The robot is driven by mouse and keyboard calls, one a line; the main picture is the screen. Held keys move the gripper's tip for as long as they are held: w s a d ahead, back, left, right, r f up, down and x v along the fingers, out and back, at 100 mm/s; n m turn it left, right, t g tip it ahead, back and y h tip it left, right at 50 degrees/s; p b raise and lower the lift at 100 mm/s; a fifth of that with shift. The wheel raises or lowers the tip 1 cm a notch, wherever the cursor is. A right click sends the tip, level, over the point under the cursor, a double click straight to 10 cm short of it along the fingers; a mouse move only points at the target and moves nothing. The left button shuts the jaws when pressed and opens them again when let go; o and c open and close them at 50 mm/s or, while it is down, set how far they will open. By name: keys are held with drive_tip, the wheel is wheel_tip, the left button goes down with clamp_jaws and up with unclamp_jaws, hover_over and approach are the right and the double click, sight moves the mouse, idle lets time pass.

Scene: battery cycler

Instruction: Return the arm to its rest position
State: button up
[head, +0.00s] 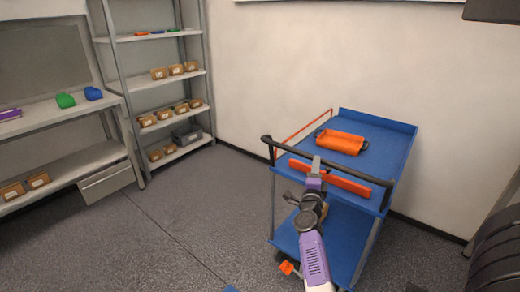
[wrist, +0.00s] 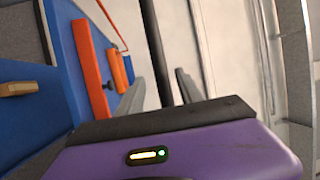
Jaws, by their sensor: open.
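My arm (head: 314,255) reaches up from the bottom of the head view to the near side of a blue cart. My gripper (head: 316,163) is at the cart's black handle (head: 350,172), near the orange strip. In the wrist view the two grey fingers of my gripper (wrist: 159,78) stand apart, with nothing gripped. The black handle (wrist: 153,40) runs through the picture between them; I cannot tell whether it lies between the fingers or beyond them.
The blue cart (head: 390,142) carries an orange tray (head: 341,142) and an orange strip (head: 330,178). A shelf rack (head: 147,83) with small brown boxes and a workbench (head: 75,113) stand left. The floor (head: 190,205) between is clear. A dark rounded object (head: 497,245) is at lower right.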

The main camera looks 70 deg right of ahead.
drive_tip(key=w+a+f+n+t+y, duration=0.2)
drive_tip(key=a+n+t+y, duration=0.35)
drive_tip(key=a+n, duration=0.75)
drive_tip(key=w+a+f+n+t+y, duration=0.15)
drive_tip(key=a+n+t+y, duration=0.45)
drive_tip(key=a, duration=1.2)
drive_tip(key=s+a+r+n+y, duration=0.1)
drive_tip(key=s+a+n, duration=0.3)
drive_tip(key=a, duration=0.5)
drive_tip(key=s+a+r+n+y, duration=0.1)
drive_tip(key=s+a+n+y, duration=0.3)
drive_tip(key=a, duration=0.6)
drive_tip(key=s+a+r+n+y, duration=0.1)
drive_tip(key=s+a+n+y, duration=0.2)
drive_tip(key=a, duration=0.7)
drive_tip(key=s+n, duration=0.2)
drive_tip(key=n, duration=0.1)
drive_tip(key=shift+s+r, duration=0.3)
drive_tip(key=shift+r, duration=0.1)
drive_tip(key=shift+c, duration=0.7)
drive_tip(key=shift+d, duration=0.2)
